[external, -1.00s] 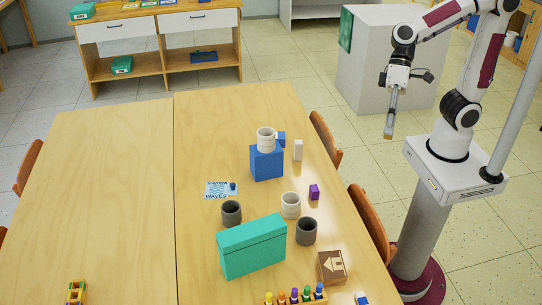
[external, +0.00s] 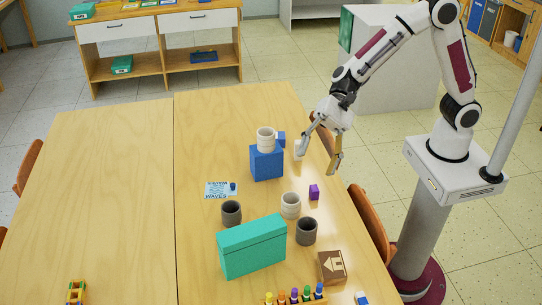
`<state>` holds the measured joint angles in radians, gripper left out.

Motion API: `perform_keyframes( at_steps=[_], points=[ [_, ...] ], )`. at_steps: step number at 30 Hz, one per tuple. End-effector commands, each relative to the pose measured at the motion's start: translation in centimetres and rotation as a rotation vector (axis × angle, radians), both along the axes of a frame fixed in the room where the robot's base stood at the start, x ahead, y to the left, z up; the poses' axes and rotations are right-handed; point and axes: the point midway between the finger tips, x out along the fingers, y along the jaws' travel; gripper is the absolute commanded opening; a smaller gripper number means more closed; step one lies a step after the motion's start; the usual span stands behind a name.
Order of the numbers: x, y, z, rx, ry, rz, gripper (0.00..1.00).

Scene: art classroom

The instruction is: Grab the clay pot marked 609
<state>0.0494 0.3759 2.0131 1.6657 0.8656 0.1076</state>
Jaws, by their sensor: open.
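Several small pots stand on the table, and no marking 609 is legible on any of them. A white pot (external: 265,139) sits on top of a blue block (external: 266,163). Another white pot (external: 291,206) stands on the table. One dark grey pot (external: 231,213) is left of it and another dark grey pot (external: 306,231) is just right and nearer. My gripper (external: 318,164) is open above the table's right side, right of the blue block and beyond the lower white pot. Nothing shows between its fingers.
A teal box (external: 252,247) stands close to the dark pots. A brown box (external: 332,266) and a row of coloured markers (external: 295,296) are at the near edge. The table's left half (external: 110,190) is mostly clear.

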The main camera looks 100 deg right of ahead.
Motion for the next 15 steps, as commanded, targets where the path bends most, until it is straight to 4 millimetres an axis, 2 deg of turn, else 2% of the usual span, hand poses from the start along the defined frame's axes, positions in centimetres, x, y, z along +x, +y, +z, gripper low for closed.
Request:
perform_keyframes(
  at_steps=[3,8,15],
  points=[
    [2.6,-0.6,-1.7,0.067,0.042,-0.078,0.62],
    [5.8,-1.8,-4.1,0.157,0.094,-0.189,0.62],
    [10.2,-4.1,-8.5,0.283,0.172,-0.362,0.62]
  ],
)
